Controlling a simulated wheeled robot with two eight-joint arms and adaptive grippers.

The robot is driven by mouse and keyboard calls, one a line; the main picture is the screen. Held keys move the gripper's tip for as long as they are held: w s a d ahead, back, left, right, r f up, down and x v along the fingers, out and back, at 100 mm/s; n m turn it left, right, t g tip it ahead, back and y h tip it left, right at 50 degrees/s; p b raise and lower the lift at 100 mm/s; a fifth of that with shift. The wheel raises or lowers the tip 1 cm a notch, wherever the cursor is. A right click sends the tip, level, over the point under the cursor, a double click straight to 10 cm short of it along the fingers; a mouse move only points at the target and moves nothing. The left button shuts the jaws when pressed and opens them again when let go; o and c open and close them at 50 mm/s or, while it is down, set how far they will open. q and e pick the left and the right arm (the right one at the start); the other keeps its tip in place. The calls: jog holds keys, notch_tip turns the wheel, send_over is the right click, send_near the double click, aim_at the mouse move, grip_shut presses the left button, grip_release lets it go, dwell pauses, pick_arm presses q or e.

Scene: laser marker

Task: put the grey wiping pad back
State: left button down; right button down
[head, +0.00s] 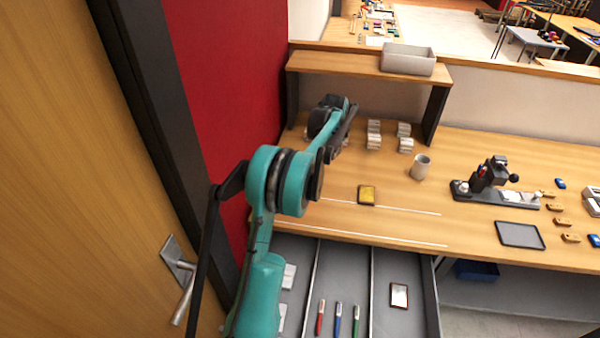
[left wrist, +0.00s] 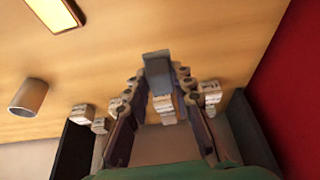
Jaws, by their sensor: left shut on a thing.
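My left gripper (head: 338,128) is over the far left part of the desk, in front of the shelf and near the red wall. In the left wrist view my left gripper (left wrist: 158,88) is shut on a grey block, which looks like the grey wiping pad (left wrist: 157,66), between its fingertips. In the head view the gripper hides the pad. The wrist view does not show clearly whether the pad touches the desk. My right gripper is not in view.
A shelf (head: 340,65) bears a grey bin (head: 408,60). An open drawer (head: 371,290) holds markers. A yellow dark-framed plate (head: 367,195) lies on the desk (head: 330,215).

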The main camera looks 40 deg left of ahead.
pick_arm(q)
jog(key=s+a+f+b, duration=0.1)
jog(key=a+f, duration=0.1)
jog(key=a, duration=0.1)
jog(key=s+a+f+b, duration=0.1)
jog(key=s+a+f, duration=0.1)
jog(key=a, duration=0.1)
jog(key=s+a+f+b, duration=0.1)
jog(key=s+a+f, duration=0.1)
jog(key=a, duration=0.1)
jog(key=shift+a+f, duration=0.1)
jog(key=shift+f, duration=0.2)
jog(key=shift+f+b, duration=0.8)
jog(key=shift+f, duration=1.15)
jog(key=shift+f, duration=0.1)
jog(key=c, duration=1.3)
grip_release()
